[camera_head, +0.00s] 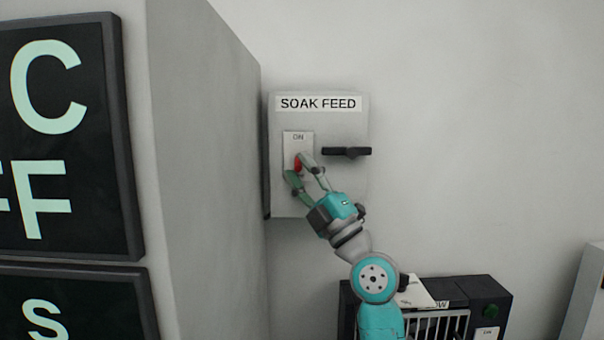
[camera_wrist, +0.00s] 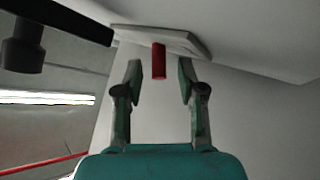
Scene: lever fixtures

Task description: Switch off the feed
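A grey box (camera_head: 345,190) on the wall carries a label (camera_head: 318,104) reading SOAK FEED. On its front is a pale switch plate (camera_head: 298,141) marked ON at the top, with a small red lever (camera_head: 297,163). In the wrist view the red lever (camera_wrist: 158,61) sticks out from the plate (camera_wrist: 160,38), between my fingertips. My gripper (camera_head: 298,168) is open, with a finger on each side of the lever and a visible gap to both. The lower part of the plate is hidden behind my gripper in the head view.
A black handle (camera_head: 346,152) sits on the box right of the plate; it shows close at upper left in the wrist view (camera_wrist: 55,22). A grey wall or cabinet side (camera_head: 205,150) stands close on the left. A black unit (camera_head: 485,300) is below right. Wall right of the box is clear.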

